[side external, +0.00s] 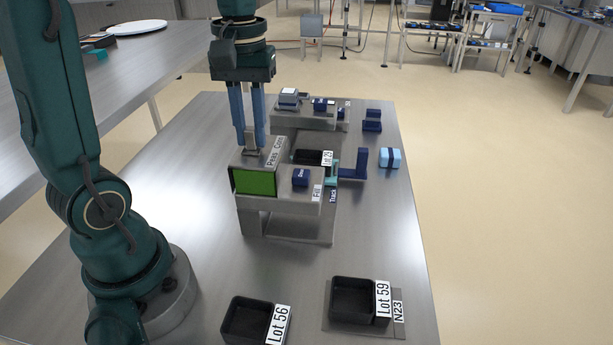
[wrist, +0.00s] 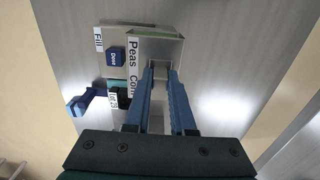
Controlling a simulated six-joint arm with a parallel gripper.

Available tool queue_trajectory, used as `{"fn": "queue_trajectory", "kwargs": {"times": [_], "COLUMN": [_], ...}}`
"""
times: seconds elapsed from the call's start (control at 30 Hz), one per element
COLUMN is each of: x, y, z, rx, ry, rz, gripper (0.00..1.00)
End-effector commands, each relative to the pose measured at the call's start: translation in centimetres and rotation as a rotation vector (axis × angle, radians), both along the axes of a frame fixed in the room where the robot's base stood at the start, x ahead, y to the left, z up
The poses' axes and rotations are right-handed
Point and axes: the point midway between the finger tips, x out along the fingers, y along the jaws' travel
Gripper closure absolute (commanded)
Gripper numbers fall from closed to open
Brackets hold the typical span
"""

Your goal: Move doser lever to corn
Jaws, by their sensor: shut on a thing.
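The doser (side external: 283,196) is a grey housing with a green screen (side external: 256,182), a dark blue Dose button (side external: 300,178) and a "Peas Corn" label (side external: 275,150) along its top. In the wrist view, the label (wrist: 132,68) runs beside my fingers, with Peas farther from my wrist and Corn nearer. The small grey doser lever (side external: 251,139) is between my fingertips. My gripper (side external: 252,150) points down and is shut on it, at the label's side. It also shows in the wrist view (wrist: 160,74). The fingers partly hide the lever, so its exact setting is unclear.
A black tray labelled Lot 29 (side external: 309,157) sits behind the doser, near a blue L-shaped part (side external: 356,166). A light blue block (side external: 389,158) lies at right. A second grey station (side external: 300,120) stands behind. Black trays Lot 56 (side external: 232,304) and Lot 59 (side external: 340,281) are in front.

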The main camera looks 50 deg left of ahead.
Motion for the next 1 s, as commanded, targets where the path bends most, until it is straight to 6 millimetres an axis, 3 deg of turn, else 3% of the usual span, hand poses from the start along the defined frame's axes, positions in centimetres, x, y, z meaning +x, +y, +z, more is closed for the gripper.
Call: {"fn": "queue_trajectory", "kwargs": {"times": [0.2, 0.53, 0.57, 0.63, 1.0], "x": [2.0, 2.3, 2.3, 2.3, 2.2], "y": [1.9, 2.3, 2.3, 2.3, 2.1], "z": [0.1, 0.1, 0.1, 0.1, 0.2], "rx": [0.001, 0.008, 0.008, 0.007, 0.002], "ry": [-0.01, -0.016, -0.016, -0.014, -0.009], "rz": [0.002, 0.0, 0.0, 0.0, 0.0], "gripper": [1.0, 1.0, 0.74, 0.47, 0.47]}}
